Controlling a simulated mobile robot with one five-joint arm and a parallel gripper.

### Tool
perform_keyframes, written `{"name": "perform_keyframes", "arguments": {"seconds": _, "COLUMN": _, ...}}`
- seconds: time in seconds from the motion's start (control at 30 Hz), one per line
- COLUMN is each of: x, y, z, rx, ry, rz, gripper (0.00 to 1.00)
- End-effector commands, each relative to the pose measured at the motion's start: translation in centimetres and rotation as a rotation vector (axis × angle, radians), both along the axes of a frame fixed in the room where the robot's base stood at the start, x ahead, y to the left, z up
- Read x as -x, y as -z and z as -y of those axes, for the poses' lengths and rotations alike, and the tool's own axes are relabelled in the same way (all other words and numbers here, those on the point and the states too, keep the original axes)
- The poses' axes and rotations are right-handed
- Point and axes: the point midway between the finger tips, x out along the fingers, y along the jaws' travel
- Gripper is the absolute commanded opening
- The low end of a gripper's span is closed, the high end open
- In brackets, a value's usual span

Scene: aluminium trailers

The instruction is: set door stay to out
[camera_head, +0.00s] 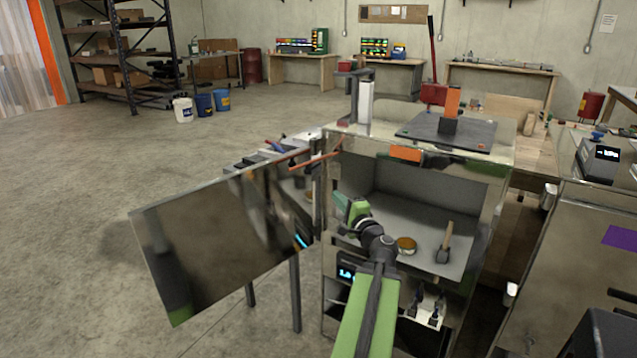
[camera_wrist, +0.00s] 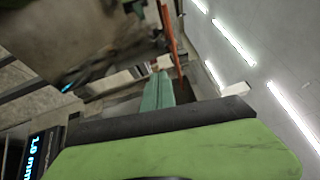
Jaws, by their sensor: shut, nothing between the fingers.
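The mirror-like door (camera_head: 215,245) stands swung open to the left of the steel cabinet (camera_head: 415,157). An orange-red bar, seemingly the door stay (camera_head: 314,161), runs between the door's top edge and the cabinet's upper left corner. Its exact joints are too small to make out. My gripper (camera_head: 338,200) is at the left side of the cabinet opening, below the bar. It is shut and empty. In the wrist view, the green fingers (camera_wrist: 158,80) are together, and an orange bar (camera_wrist: 170,38) shows just beyond and to the right of the tips.
Inside the cabinet are a round brown object (camera_head: 406,244) and a small hammer-like tool (camera_head: 445,243). A blue-lit display (camera_wrist: 38,150) is close in the wrist view.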

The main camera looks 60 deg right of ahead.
Motion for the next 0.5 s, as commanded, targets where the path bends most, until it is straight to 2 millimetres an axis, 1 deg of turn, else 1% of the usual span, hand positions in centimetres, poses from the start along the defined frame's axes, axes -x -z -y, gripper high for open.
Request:
{"name": "perform_keyframes", "arguments": {"seconds": 0.03, "x": 1.0, "y": -0.1, "z": 0.6, "rx": -0.004, "ry": 0.02, "rz": 0.015, "gripper": 0.0}}
{"name": "perform_keyframes", "arguments": {"seconds": 0.1, "x": 1.4, "y": -0.3, "z": 0.8, "rx": -0.007, "ry": 0.029, "rz": 0.023, "gripper": 0.0}}
{"name": "perform_keyframes", "arguments": {"seconds": 0.23, "x": 1.0, "y": -0.4, "z": 1.1, "rx": -0.007, "ry": 0.027, "rz": 0.023, "gripper": 0.0}}
{"name": "perform_keyframes", "arguments": {"seconds": 0.37, "x": -0.5, "y": -0.6, "z": 2.2, "rx": -0.007, "ry": 0.026, "rz": 0.022, "gripper": 0.0}}
{"name": "perform_keyframes", "arguments": {"seconds": 0.5, "x": -3.1, "y": -1.0, "z": 4.0, "rx": -0.007, "ry": 0.024, "rz": 0.022, "gripper": 0.0}}
